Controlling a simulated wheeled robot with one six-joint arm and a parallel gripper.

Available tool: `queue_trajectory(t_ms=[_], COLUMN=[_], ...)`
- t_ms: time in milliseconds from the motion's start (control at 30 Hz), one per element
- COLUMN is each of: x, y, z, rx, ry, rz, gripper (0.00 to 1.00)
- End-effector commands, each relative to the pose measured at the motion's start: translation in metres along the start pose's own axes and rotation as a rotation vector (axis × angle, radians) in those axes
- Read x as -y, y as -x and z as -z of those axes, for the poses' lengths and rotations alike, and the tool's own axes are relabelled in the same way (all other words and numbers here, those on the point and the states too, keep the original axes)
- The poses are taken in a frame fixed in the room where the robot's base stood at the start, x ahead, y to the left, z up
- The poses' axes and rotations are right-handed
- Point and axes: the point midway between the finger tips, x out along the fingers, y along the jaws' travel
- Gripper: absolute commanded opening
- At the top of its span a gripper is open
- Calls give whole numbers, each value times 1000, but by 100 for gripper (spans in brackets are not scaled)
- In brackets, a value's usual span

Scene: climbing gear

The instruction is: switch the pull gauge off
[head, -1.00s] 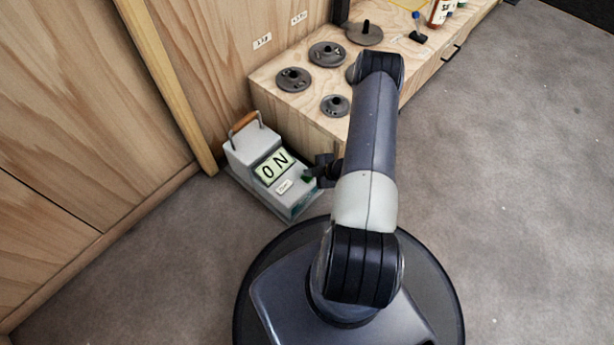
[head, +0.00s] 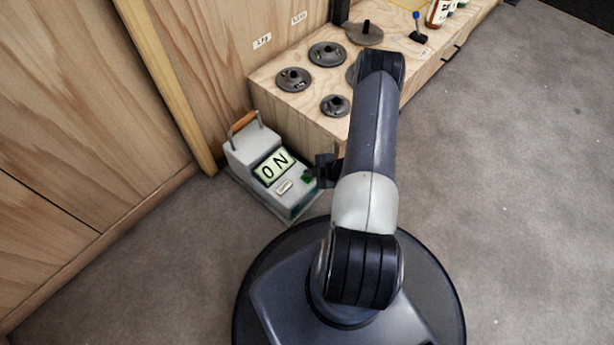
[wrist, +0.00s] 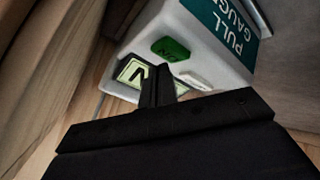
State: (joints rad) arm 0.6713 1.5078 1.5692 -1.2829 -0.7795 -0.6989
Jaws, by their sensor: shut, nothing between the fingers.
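The pull gauge (head: 254,150) is a grey-white box with an orange-brown carry handle, standing on the floor by the wooden wall. Its display (head: 272,167) reads ON. A green button (head: 308,175) sits on its sloping face, right of a small pale label (head: 284,187). My gripper (head: 322,170) is just above and beside the green button, partly hidden by my arm. In the wrist view the shut, empty fingers (wrist: 157,84) stand near the green button (wrist: 170,48) and cover part of the display. Contact with the button cannot be made out.
A wooden bench (head: 300,110) with several dark weight discs stands behind and right of the gauge. A wooden post (head: 165,85) rises against the wall behind it. The grey floor (head: 490,190) to the right is clear.

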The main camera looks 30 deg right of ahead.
Motion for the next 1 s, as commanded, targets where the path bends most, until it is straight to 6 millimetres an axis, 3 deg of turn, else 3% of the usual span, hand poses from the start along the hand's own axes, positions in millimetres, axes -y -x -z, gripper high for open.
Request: queue_trajectory(t_ms=[267, 800, 1000], x=[-4, -31, -30], y=[6, 42, 42], z=[4, 30, 30], rx=[0, 0, 0], ry=[0, 0, -1], rz=[-1, 0, 0], gripper=[0, 0, 0])
